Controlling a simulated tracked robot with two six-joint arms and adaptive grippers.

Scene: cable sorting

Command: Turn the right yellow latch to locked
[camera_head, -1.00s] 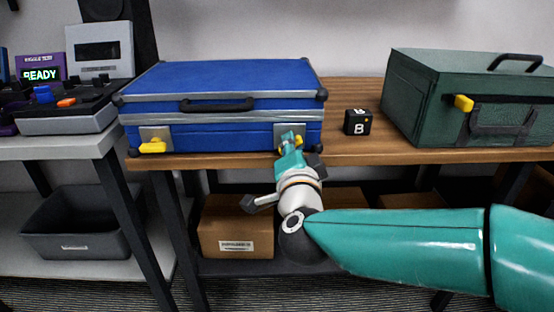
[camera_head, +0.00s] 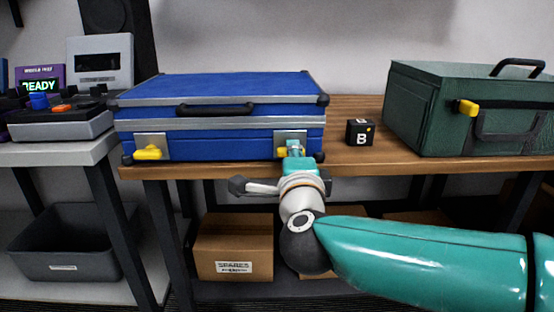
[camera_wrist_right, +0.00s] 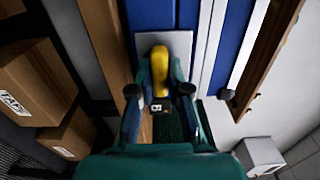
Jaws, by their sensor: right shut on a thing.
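The blue case (camera_head: 220,123) lies closed on the wooden bench, with a metal plate and yellow latch near each front corner. The right yellow latch (camera_head: 282,152) is mostly hidden behind my right gripper (camera_head: 294,150) in the head view. In the right wrist view the yellow latch (camera_wrist_right: 159,68) lies between the two fingers of my right gripper (camera_wrist_right: 160,95), on its pale plate. The gripper is shut on this latch. The left yellow latch (camera_head: 148,153) lies roughly level and is untouched. My left gripper is out of view.
A black cube (camera_head: 360,132) marked B stands right of the blue case. A green case (camera_head: 425,110) with a yellow latch (camera_head: 467,107) is further right. Cardboard boxes (camera_head: 235,245) and a grey bin (camera_head: 75,245) sit below.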

